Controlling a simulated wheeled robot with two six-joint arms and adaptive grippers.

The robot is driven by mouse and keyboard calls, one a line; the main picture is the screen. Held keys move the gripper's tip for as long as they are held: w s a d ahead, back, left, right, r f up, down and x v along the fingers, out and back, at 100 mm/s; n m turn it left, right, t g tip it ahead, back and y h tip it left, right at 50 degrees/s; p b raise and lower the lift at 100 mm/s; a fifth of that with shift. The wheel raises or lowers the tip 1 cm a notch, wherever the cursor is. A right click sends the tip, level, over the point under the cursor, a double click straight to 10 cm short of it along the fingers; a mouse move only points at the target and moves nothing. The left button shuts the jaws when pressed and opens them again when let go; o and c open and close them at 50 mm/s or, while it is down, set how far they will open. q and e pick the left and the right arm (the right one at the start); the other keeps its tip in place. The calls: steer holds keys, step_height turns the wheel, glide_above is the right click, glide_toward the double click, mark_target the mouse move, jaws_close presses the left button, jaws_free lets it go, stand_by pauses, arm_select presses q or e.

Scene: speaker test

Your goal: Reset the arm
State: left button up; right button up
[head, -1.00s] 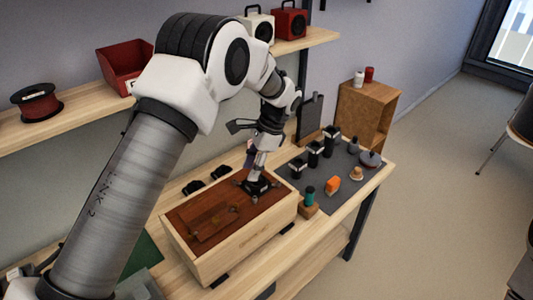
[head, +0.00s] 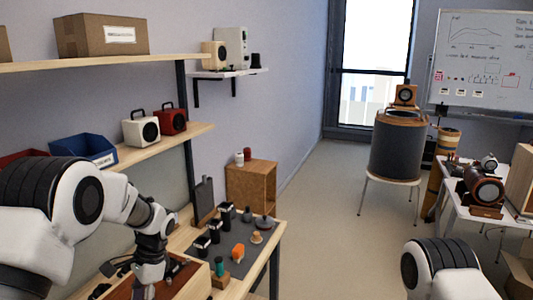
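My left arm comes in from the left, over the workbench. Its wrist points down at the wooden box (head: 178,282) with a dark brown top, at the bottom edge of the head view. My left gripper (head: 147,291) is low over this box and partly cut off by the frame; whether its fingers are open or shut does not show. My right arm shows only as a white and black joint at the bottom right. My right gripper is out of view.
Black cylinders, an orange block (head: 238,253) and other small parts stand on the bench's grey mat (head: 262,238). Shelves on the left wall hold a blue bin (head: 83,152) and speakers. A stool with a dark drum (head: 397,148) stands right of the open floor.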

arm_select(q)
steer(key=s+d+f+n, duration=0.1)
steer(key=s+f, duration=0.3)
steer(key=f, duration=0.2)
steer(key=s+d+f+n+h, duration=0.1)
steer(key=s+f, duration=0.3)
steer(key=f, duration=0.3)
steer(key=s+d+f+n+h, duration=0.1)
steer(key=s+f, duration=0.4)
steer(key=f, duration=0.1)
steer(key=shift+d+f+n+t, duration=0.2)
steer(key=shift+d+n+t, duration=0.1)
steer(key=shift+t, duration=0.1)
steer(key=s+f+n+t, duration=0.1)
steer(key=s+f+n, duration=0.15)
steer(key=s, duration=0.75)
steer(key=s+f+n+t, duration=0.1)
steer(key=s+n, duration=0.2)
steer(key=s, duration=0.6)
step_height(320, 180, down, 8)
steer(key=w+b, duration=0.1)
steer(key=b, duration=0.6)
steer(key=shift+d+h+b, duration=0.3)
steer(key=shift+h, duration=0.1)
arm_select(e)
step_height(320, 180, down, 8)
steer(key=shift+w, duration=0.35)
